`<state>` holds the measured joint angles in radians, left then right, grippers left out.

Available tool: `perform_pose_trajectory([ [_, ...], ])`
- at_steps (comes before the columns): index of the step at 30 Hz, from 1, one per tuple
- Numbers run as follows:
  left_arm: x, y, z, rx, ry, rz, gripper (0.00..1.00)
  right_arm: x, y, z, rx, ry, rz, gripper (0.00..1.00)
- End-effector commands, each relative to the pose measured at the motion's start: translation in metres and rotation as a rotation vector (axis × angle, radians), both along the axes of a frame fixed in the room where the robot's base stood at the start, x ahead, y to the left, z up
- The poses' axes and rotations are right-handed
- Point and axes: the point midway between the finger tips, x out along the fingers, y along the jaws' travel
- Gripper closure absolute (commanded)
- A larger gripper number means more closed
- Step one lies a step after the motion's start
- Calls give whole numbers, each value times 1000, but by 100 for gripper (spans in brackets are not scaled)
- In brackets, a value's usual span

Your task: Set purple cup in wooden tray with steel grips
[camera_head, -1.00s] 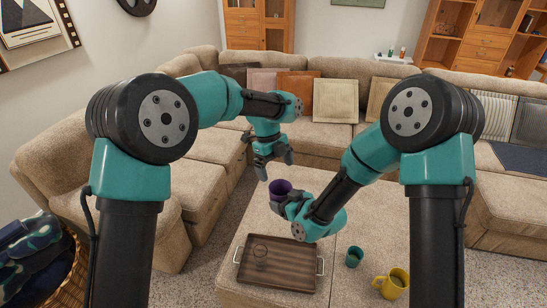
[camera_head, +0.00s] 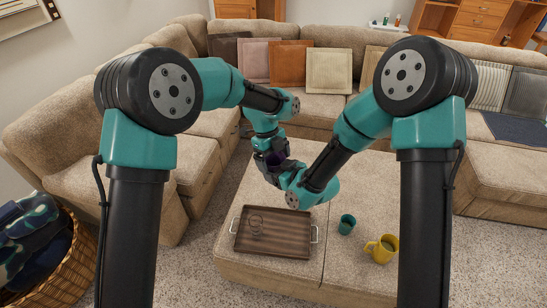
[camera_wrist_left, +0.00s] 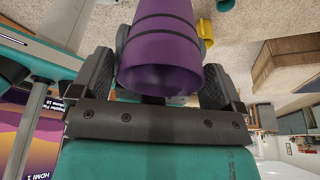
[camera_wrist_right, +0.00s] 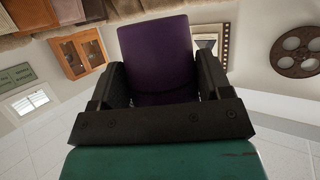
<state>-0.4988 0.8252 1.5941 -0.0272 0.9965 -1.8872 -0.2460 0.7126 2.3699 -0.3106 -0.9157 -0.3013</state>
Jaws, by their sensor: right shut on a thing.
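The purple cup (camera_wrist_left: 160,50) is between the fingers of both grippers, above the ottoman. My right gripper (camera_wrist_right: 160,85) is shut on it; the cup also fills the middle of the right wrist view (camera_wrist_right: 157,55). My left gripper (camera_wrist_left: 157,80) has its fingers on either side of the cup, seemingly with a slight gap, so it looks open around it. In the head view the wrists mostly hide the cup. The brown wooden tray (camera_head: 285,238) with steel grips (camera_head: 315,234) lies on the ottoman, nearer the camera than the cup.
A teal cup (camera_head: 347,225) and a yellow mug (camera_head: 382,249) stand on the beige ottoman (camera_head: 340,275), to the right of the tray. A sectional sofa (camera_head: 187,185) wraps around the left and back. A wicker basket (camera_head: 75,270) is at lower left.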

Motion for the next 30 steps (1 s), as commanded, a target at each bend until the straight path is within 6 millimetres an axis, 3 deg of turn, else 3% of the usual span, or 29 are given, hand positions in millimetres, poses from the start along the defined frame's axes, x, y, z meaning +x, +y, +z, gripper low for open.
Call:
perform_pose_trajectory([
  [12,0,0,0,0,0,0,46,0,0,0,0,0,0,54],
  [13,0,0,0,0,0,0,46,0,0,0,0,0,0,26],
  [21,0,0,0,0,0,0,46,0,0,0,0,0,0,0],
  [30,0,0,0,0,0,0,46,-2,-1,1,0,0,0,0],
])
